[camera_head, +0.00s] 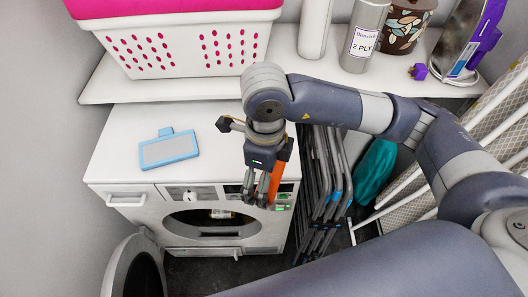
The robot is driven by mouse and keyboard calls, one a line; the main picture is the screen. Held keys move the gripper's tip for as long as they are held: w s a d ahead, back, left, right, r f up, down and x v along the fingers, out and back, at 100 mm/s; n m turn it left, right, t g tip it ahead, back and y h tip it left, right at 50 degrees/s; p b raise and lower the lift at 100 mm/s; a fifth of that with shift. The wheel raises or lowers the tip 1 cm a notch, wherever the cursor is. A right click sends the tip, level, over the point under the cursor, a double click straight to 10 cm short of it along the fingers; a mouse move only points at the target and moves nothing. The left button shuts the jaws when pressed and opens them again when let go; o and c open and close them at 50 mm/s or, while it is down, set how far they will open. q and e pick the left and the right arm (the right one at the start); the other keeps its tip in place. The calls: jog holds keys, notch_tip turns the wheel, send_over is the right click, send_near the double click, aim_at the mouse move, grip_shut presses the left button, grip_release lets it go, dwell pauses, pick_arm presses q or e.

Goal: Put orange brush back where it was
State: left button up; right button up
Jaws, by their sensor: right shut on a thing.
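The orange brush (275,184) is a narrow orange strip at my right gripper (261,198), which points down in front of the white dryer's (115,170) top front edge, right of the middle. My right gripper is shut on the brush. The fingers and wrist hide part of the brush, so I cannot tell its full shape. My left gripper is not in view.
A blue-framed flat piece (168,149) lies on the dryer top. The round dryer door (142,272) is open at lower left. Folded dark racks (325,180) stand right of the dryer. The shelf (215,88) above holds a white basket (185,48) and rolls.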

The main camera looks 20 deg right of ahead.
jog(key=w+d+f+m+p, duration=0.1)
jog(key=w, duration=0.4)
jog(key=w+d+f+m+p, duration=0.1)
jog(key=w+m, duration=0.1)
jog(key=w, duration=0.2)
jog(key=w+d+f+m+p, duration=0.1)
jog(key=w+m, duration=0.1)
jog(key=w, duration=0.3)
jog(key=shift+w+d, duration=0.25)
jog(key=shift+w, duration=0.05)
jog(key=shift+w+f, duration=0.1)
jog(key=shift+w, duration=0.05)
notch_tip(320, 180, down, 3)
jog(key=shift+r+p, duration=0.1)
jog(key=shift+p, duration=0.85)
jog(key=shift+f, duration=0.3)
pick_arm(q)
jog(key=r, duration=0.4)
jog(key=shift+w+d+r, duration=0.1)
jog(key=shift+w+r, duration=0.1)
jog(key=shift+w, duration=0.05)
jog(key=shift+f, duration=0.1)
pick_arm(e)
jog(key=shift+f, duration=0.1)
